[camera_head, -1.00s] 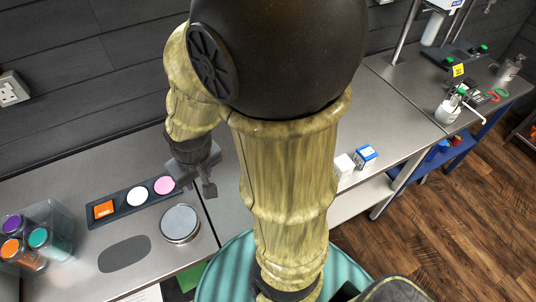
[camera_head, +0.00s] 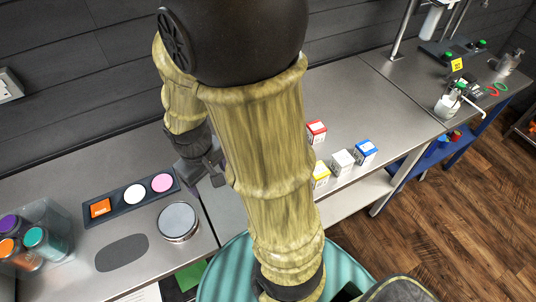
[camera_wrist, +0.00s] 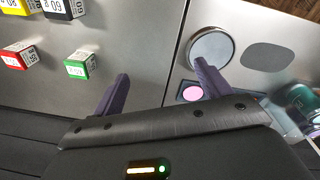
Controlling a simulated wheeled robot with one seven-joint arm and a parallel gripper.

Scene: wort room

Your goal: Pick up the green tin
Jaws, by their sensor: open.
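In the wrist view, a small green tin (camera_wrist: 79,68), box-shaped with white labelled faces, sits on the steel counter, left of my gripper (camera_wrist: 162,74). My gripper is open and empty, with its two purple fingers apart above the counter near a seam; the tin is outside the gap between them. In the head view, my gripper (camera_head: 212,174) is behind my arm at the middle of the counter, and the green tin is not visible, probably covered by my arm.
A red box (camera_head: 316,131), yellow box (camera_head: 320,176), white box (camera_head: 342,161) and blue box (camera_head: 365,151) stand on the counter. To the left are a dark tray (camera_head: 117,205) with coloured discs, a round metal plate (camera_head: 178,222) and a clear bin (camera_head: 62,222) of coloured-lid containers.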

